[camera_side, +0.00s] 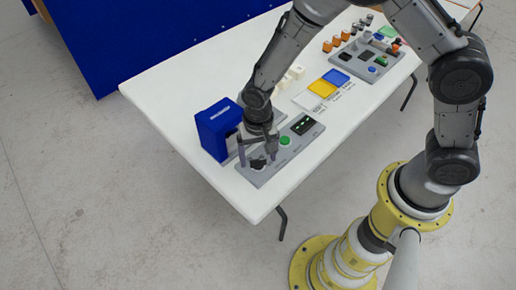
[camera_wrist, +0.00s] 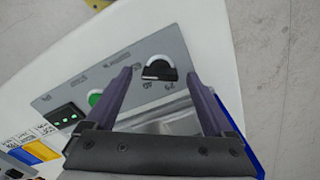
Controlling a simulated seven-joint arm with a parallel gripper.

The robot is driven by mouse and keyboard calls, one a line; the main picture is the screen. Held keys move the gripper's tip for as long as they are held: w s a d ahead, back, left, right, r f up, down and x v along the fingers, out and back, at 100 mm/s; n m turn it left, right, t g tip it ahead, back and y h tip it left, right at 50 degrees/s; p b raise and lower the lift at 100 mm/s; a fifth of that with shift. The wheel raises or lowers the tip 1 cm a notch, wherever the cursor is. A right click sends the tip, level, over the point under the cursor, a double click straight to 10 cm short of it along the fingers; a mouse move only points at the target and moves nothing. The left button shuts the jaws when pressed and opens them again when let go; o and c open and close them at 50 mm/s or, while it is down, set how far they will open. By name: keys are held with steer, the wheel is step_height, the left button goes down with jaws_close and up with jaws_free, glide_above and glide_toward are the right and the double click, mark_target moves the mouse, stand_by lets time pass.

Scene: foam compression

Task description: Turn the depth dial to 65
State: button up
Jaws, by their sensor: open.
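The depth dial (camera_wrist: 160,69) is a black knob with a pale pointer face on a grey control panel (camera_wrist: 100,72). In the wrist view my gripper (camera_wrist: 158,75) is open, with one finger on each side of the dial and gaps to both. In the side view my gripper (camera_side: 257,160) is low over the near-left end of the panel (camera_side: 262,177), and the dial (camera_side: 258,164) is partly hidden by it. I cannot tell what value the dial points to.
A green button (camera_side: 285,140) and a dark display (camera_side: 303,125) sit beside the dial. A blue box machine (camera_side: 216,128) stands close to my gripper on the left. Yellow (camera_side: 322,88) and blue (camera_side: 337,77) squares lie farther along the white table (camera_side: 190,80).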

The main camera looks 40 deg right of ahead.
step_height(320, 180, up, 14)
steer(key=shift+f, duration=0.15)
stand_by(0.3)
step_height(320, 180, up, 7)
steer(key=m+t, duration=0.1)
steer(key=t, duration=0.1)
glide_above(258, 160)
steer(key=d, duration=0.4)
steer(key=s+d+r+t, duration=0.2)
steer(key=s+d+r, duration=0.35)
steer(key=r, duration=0.25)
steer(key=s+d+n, duration=0.2)
steer(key=s+n, duration=0.1)
steer(key=s, duration=0.3)
steer(key=s+d+f+n+t, duration=0.1)
steer(key=s+d+n, duration=0.2)
steer(key=s, duration=0.4)
steer(key=shift+s+d+f+n+t, duration=0.2)
steer(key=shift+d+n+t, duration=0.1)
steer(key=shift+n, duration=0.3)
